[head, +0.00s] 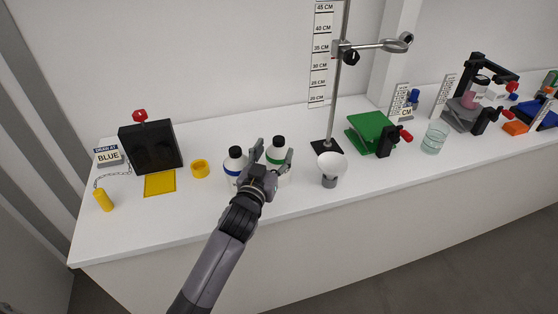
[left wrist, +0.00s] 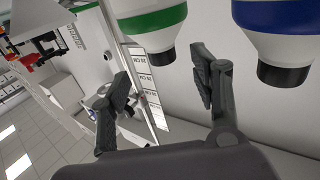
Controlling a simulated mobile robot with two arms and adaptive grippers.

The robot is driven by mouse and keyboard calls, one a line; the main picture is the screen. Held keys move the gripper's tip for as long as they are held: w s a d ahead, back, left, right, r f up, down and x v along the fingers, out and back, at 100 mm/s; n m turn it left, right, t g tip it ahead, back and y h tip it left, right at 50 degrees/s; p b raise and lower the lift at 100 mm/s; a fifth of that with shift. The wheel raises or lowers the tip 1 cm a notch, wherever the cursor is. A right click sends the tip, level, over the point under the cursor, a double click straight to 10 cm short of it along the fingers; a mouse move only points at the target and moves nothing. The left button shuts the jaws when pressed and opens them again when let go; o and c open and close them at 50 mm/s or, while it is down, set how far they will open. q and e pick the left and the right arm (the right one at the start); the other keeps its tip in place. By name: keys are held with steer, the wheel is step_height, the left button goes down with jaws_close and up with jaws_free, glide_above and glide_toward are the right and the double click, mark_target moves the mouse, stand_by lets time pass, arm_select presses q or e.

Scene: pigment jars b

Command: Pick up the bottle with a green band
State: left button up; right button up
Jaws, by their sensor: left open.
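The bottle with a green band (head: 277,158) is white with a black cap and stands upright on the white counter. My left gripper (head: 272,157) is open in front of it, one finger in the gap beside the blue-banded bottle, the other at its right side. In the left wrist view, the picture is upside down. The green band (left wrist: 152,20) shows there ahead of my open left gripper (left wrist: 160,88), its cap lying between the two finger directions. I see no grip on it. The gripper hides the bottle's lower part in the head view. My right gripper is out of view.
A similar bottle with a blue band (head: 233,166) stands close on the left; it also shows in the left wrist view (left wrist: 284,18).

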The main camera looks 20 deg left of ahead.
mark_target(277, 143)
arm_select(q)
steer(key=w+p, duration=0.1)
steer(key=w, duration=0.1)
steer(key=w+p, duration=0.1)
steer(key=w, duration=0.2)
steer(key=shift+a+r, duration=0.15)
steer(key=shift+w, duration=0.4)
steer(key=shift+c, duration=0.3)
steer(key=shift+s, duration=0.1)
jaws_close()
